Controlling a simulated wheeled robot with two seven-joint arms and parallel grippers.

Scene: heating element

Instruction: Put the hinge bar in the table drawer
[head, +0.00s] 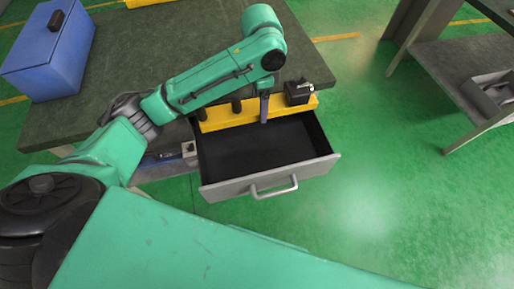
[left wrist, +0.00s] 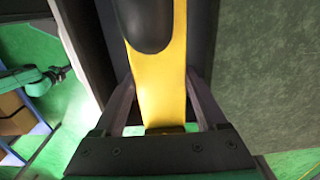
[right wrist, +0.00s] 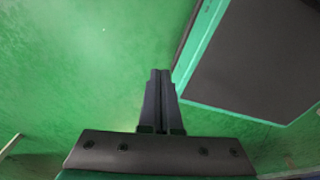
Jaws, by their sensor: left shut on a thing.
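The hinge bar (head: 222,118) is a long yellow bar with dark knobs along it. It lies across the back of the open drawer in the head view, by the table's front edge. I cannot tell whether it hangs above the drawer or rests in it. My left gripper (head: 264,113) reaches down onto the bar from above. In the left wrist view the yellow bar (left wrist: 160,85) runs between the two fingers (left wrist: 164,110), which are shut on it. The table drawer (head: 228,190) is pulled out, with a dark, bare floor. My right gripper (right wrist: 160,92) is shut and empty, over green floor.
A dark block (head: 298,92) is at the bar's right end. The table top (head: 150,60) is mostly clear, with a blue box (head: 50,55) at its far left. Another grey table (head: 460,70) stands at the right. Green floor is free between them.

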